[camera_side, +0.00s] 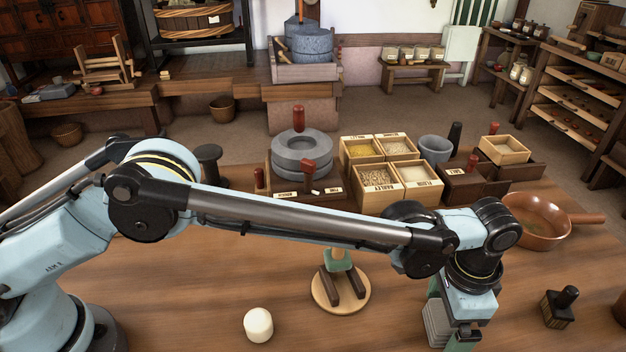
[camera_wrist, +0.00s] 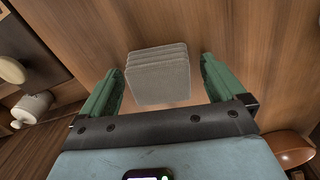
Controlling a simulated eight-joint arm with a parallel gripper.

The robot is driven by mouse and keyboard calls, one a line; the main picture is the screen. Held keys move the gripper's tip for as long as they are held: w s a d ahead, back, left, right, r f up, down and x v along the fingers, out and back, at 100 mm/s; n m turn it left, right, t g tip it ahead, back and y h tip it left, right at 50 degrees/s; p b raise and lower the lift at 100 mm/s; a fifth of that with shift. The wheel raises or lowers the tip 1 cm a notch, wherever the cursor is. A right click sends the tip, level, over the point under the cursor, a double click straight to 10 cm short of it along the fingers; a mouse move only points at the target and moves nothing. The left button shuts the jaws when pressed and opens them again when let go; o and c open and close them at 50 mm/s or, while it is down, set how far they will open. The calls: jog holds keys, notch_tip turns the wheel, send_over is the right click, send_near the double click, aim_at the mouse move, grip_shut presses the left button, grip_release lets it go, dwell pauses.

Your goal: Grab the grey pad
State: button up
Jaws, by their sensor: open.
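The grey pad (camera_side: 437,324) stands on the wooden table at the front right, under my wrist. In the wrist view the grey pad (camera_wrist: 158,78) shows as a squarish block with several layered edges, between the two green fingers. My gripper (camera_wrist: 162,66) is open, with a gap between each finger and the pad in that view. In the side view my gripper (camera_side: 450,316) points down at the pad, and its fingers partly overlap it. I cannot tell how far the fingertips are above the table.
A black stamp-like block (camera_side: 559,309) stands to the right, and a copper pan (camera_side: 536,222) behind it. A round wooden board (camera_side: 325,302) with dark pieces and a cream cylinder (camera_side: 258,325) are to the left. Grain boxes (camera_side: 416,185) stand farther back. Bare table surrounds the pad.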

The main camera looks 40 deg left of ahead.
jog(key=shift+f, duration=0.2)
jog(key=c, duration=1)
jog(key=shift+r, duration=0.1)
jog(key=shift+c, duration=0.2)
